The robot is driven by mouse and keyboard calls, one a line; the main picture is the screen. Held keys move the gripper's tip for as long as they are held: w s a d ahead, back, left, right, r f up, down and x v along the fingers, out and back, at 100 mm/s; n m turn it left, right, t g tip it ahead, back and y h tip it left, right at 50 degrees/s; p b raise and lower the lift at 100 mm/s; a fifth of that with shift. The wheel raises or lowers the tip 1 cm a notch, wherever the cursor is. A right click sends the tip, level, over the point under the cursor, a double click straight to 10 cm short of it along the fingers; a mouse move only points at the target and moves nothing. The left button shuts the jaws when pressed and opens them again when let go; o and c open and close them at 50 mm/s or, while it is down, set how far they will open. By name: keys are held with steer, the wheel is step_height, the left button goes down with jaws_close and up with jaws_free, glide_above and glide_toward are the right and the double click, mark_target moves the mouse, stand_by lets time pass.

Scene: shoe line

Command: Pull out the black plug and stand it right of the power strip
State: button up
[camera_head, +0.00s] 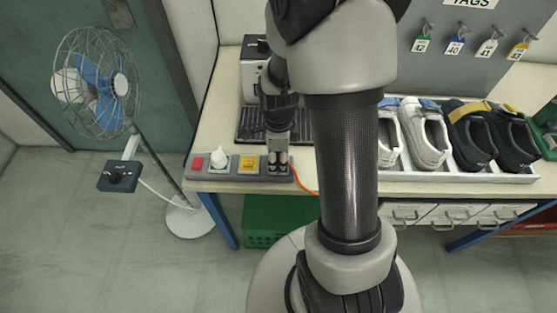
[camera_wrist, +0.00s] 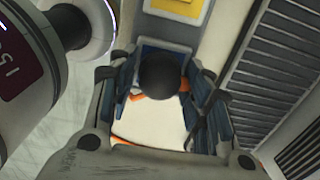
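The grey power strip (camera_head: 228,176) lies along the table's front left edge. It bears a red piece (camera_head: 197,163), a white plug (camera_head: 219,158) and a yellow piece (camera_head: 249,163). My gripper (camera_head: 278,163) points down over the strip's right end and hides what is there in the head view. In the wrist view, the round black top of the black plug (camera_wrist: 163,73) shows between the two fingers of my gripper (camera_wrist: 163,95). A finger stands on each side of it. I cannot tell whether they touch it.
An orange cable (camera_head: 305,184) runs right of the strip. A machine with a slatted tray (camera_head: 245,124) stands behind it. A shoe tray (camera_head: 455,179) is at the right. A fan (camera_head: 97,85) stands left of the table. My arm hides the table's middle.

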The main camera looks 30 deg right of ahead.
mark_target(278, 157)
jaws_close()
stand_by(0.3)
steer(key=shift+r, duration=0.2)
steer(key=shift+r+p, duration=2.5)
steer(key=shift+r, duration=0.35)
